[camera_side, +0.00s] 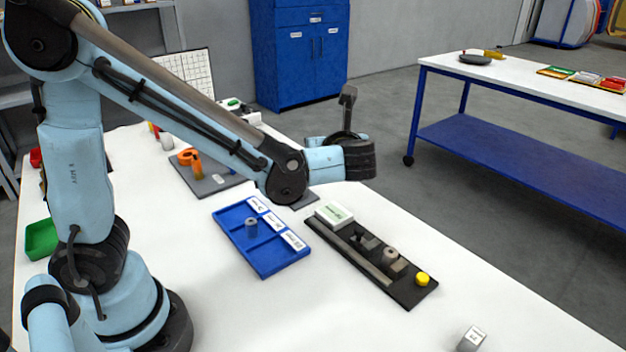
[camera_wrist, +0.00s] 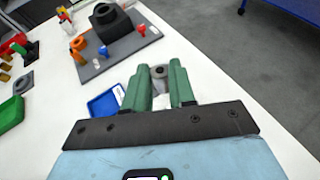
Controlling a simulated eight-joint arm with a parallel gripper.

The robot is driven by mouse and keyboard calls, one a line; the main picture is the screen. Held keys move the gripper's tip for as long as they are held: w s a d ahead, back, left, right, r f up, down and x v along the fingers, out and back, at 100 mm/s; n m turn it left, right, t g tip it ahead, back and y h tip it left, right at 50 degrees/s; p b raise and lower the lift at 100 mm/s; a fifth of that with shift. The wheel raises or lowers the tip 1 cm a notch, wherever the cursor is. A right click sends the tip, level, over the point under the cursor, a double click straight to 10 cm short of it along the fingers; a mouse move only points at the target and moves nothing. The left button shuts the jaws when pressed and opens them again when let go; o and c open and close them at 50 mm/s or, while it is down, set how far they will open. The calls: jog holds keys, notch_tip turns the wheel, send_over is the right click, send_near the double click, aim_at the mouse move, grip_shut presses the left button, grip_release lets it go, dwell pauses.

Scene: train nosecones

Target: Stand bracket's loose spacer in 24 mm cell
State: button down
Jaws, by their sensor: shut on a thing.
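In the wrist view, my gripper (camera_wrist: 159,76) has two green fingers closed on a grey ring-shaped spacer (camera_wrist: 158,71), which shows between the fingertips. In the side view my wrist is raised above the far side of the table, and I cannot make out the fingers or the held spacer there. A blue tray (camera_side: 287,264) with three cells and white labels lies on the table; the labels are too small to read. A grey cylinder (camera_side: 251,224) stands in what looks like its middle cell. The tray also shows partly in the wrist view (camera_wrist: 103,104), left of the fingers.
Right of the tray is a black base (camera_side: 404,299) bearing a white box (camera_side: 334,215), grey parts (camera_side: 390,255) and a yellow knob (camera_side: 422,279). A small labelled block (camera_side: 471,338) stands at the front. A grey board with an orange part (camera_side: 190,158) lies behind.

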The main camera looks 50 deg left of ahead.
jog(key=shift+s+d+r+m+t+h, duration=1.55)
jog(key=shift+m+t+h, duration=1.2)
jog(key=shift+m, duration=0.55)
jog(key=w+a+f+n+g+y, duration=0.3)
jog(key=f+n+g+y, duration=0.4)
jog(key=n+g, duration=0.3)
jog(key=shift+a+f+n, duration=0.2)
jog(key=shift+n, duration=0.2)
